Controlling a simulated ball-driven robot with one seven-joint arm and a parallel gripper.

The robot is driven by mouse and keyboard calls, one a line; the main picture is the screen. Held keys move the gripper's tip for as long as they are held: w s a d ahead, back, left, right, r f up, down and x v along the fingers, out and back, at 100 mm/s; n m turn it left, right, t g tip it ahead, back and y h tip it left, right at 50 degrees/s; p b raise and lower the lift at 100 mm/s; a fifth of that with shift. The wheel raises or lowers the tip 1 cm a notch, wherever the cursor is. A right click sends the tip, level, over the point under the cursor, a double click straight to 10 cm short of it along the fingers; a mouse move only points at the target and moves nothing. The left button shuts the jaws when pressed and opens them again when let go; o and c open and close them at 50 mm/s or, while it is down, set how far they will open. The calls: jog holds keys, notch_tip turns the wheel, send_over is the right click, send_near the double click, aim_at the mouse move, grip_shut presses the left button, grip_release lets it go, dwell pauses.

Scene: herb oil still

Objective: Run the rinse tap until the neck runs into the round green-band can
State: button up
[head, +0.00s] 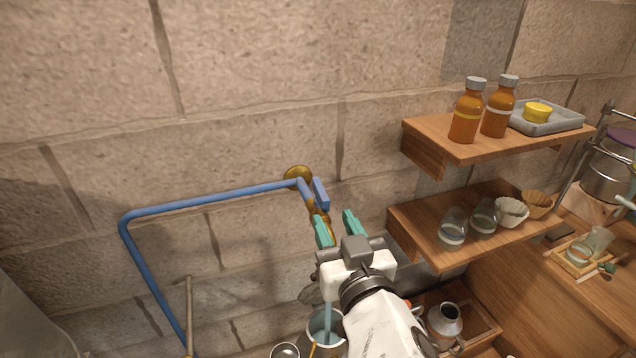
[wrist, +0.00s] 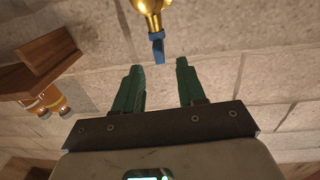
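The brass rinse tap (head: 318,222) sticks out from the stone wall with a blue lever (head: 321,193) on top. The tap also shows at the top of the wrist view (wrist: 150,8), with the blue lever (wrist: 158,48) pointing down between the fingertips' line. My gripper (head: 339,228) has its green fingers apart, close in front of the tap. In the wrist view my gripper (wrist: 159,66) is open and empty, the lever just beyond the tips. A round grey vessel (head: 314,345) stands below, partly hidden by my arm; no green band is clear on it.
A blue pipe (head: 210,198) runs along the wall to the tap. Wooden shelves (head: 480,146) at right hold amber bottles (head: 466,117) and glass jars (head: 453,228). A metal can (head: 444,325) stands lower right. The wall left of the tap above the pipe is clear.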

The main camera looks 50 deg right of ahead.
aim_at(321, 193)
jog(key=p+x, duration=0.3)
jog(key=x, duration=0.6)
jog(key=shift+w+d, duration=0.15)
grip_shut()
